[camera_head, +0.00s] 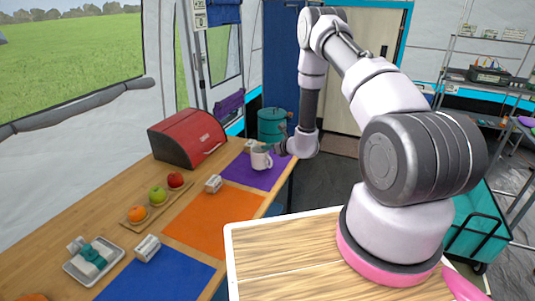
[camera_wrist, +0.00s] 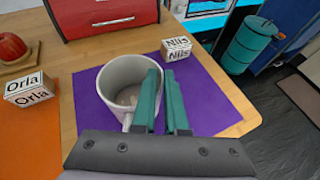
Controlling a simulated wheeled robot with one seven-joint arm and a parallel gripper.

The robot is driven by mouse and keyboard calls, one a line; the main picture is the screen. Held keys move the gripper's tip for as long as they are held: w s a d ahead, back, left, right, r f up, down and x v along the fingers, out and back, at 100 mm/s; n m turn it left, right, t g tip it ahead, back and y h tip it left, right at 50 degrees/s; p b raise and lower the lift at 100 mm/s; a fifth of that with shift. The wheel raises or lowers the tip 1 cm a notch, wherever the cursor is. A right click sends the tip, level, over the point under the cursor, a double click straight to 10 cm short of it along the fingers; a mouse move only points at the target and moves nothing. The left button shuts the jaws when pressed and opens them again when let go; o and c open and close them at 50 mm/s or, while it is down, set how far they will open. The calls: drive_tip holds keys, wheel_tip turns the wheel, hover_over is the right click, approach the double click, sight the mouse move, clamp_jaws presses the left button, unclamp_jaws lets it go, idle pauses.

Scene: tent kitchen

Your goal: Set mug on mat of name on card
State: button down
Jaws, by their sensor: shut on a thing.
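A white mug (camera_head: 261,158) is over the purple mat (camera_head: 264,181), upright; I cannot tell whether it touches. In the wrist view the empty mug (camera_wrist: 112,77) is at the left of my gripper (camera_wrist: 164,82). The teal fingers are shut at its right rim. The name block reading "Nils" (camera_wrist: 177,48) stands at the purple mat's far edge. The block reading "Orla" (camera_wrist: 30,89) stands by the orange mat (camera_head: 208,222). A third block (camera_head: 147,248) stands by the blue mat (camera_head: 160,278); its name is unreadable. No separate name card is readable.
A red bread box (camera_head: 187,138) stands behind the mats. A board with fruit (camera_head: 157,207) and a pale tray (camera_head: 93,263) with a white and teal thing lie along the left. A teal bin (camera_head: 272,125) stands beyond the table's end.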

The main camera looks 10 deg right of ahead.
drive_tip(key=shift+f, duration=1.4)
drive_tip(key=shift+f, duration=0.1)
drive_tip(key=c, duration=0.9)
unclamp_jaws()
drive_tip(key=shift+c, duration=0.2)
